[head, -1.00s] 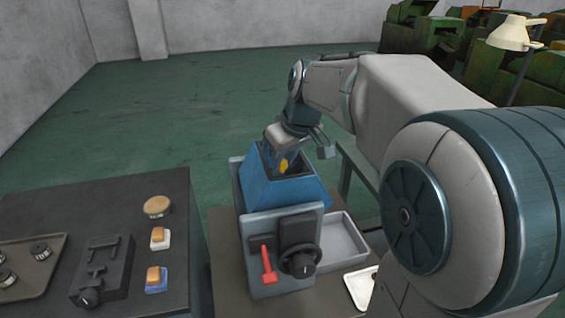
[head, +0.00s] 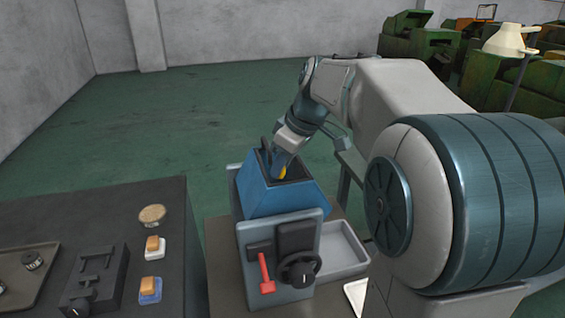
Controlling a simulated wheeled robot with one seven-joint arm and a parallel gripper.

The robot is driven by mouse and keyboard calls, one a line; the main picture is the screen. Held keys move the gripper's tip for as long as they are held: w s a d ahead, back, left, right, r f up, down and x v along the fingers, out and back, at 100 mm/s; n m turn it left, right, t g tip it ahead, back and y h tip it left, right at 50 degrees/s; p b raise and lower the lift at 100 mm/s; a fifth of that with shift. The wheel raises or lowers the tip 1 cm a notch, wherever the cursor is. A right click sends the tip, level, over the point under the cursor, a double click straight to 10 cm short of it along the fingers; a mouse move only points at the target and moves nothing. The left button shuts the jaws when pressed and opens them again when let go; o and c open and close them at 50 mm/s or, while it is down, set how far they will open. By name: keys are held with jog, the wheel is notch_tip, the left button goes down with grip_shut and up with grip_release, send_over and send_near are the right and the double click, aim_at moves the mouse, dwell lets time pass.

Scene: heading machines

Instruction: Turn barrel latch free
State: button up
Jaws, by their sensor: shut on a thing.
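A blue hopper-shaped housing (head: 278,201) with an open dark top stands on a machine with a grey front panel (head: 258,246). My gripper (head: 281,168) reaches down into the open top, its wrist slanting to the upper right. It is shut on a small yellow piece (head: 283,175), of which only a part shows. The fingertips and the rest of the yellow piece are largely hidden by the housing. I cannot tell whether the yellow piece is the barrel latch, or how far it is turned. The front panel carries a red lever (head: 266,274) and a black handwheel (head: 299,269).
The dark left bench (head: 95,215) holds a round tan-topped part (head: 152,213), two orange-topped blocks (head: 152,247) and a black fixture (head: 97,277). The green floor behind is clear.

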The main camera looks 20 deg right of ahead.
jog(key=o, duration=1)
jog(key=v, duration=1.3)
jog(key=shift+s+d+r, duration=0.15)
jog(key=shift+s+r, duration=0.05)
jog(key=shift+r, duration=0.1)
jog(key=s+a+f+m+h, duration=0.1)
jog(key=s+f+m, duration=0.2)
jog(key=s+f, duration=0.2)
jog(key=s+a+f+m+h, duration=0.1)
jog(key=s+a+f+m, duration=0.1)
jog(key=s+f, duration=0.4)
jog(key=s+a+f+m+h, duration=0.1)
jog(key=s+f+m, duration=0.3)
jog(key=f, duration=0.9)
jog(key=shift+s+a, duration=0.3)
jog(key=shift+s, duration=0.75)
